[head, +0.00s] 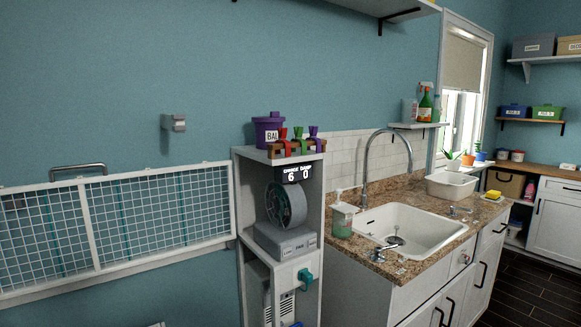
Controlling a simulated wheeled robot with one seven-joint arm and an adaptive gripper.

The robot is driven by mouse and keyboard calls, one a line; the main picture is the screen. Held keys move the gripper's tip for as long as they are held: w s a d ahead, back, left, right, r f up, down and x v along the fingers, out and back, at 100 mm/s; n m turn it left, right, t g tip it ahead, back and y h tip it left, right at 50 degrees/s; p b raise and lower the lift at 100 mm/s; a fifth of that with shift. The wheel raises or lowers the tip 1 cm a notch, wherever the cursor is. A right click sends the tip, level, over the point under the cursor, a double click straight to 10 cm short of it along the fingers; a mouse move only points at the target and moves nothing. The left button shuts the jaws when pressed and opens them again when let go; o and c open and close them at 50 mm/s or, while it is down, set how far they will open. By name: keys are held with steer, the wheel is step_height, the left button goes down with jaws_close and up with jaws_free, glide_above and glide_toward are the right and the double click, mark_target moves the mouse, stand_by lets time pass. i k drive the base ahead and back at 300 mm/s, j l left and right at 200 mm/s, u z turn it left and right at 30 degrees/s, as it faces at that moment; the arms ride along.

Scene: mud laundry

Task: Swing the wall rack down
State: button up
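The wall rack (88,222) is a white frame with a wire mesh panel on the teal wall, at the left of the head view. Its left end is cut off by the picture edge. A grey metal bar handle (78,170) shows at its top edge. Whether the panel lies flat to the wall or leans out from it is hard to tell. A small grey metal catch or bracket (173,122) is on the wall above the rack's right part, apart from the panel. My gripper is not in view.
A narrow white shelf unit (240,215) stands close to the rack's right end, holding a purple tub (268,129), a reel and a grey box. Farther right are a granite counter (400,268) and a white sink (415,232). Dark floor (530,290) shows at the lower right.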

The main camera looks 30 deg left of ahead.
mark_target(81, 180)
steer(key=u, duration=1.7)
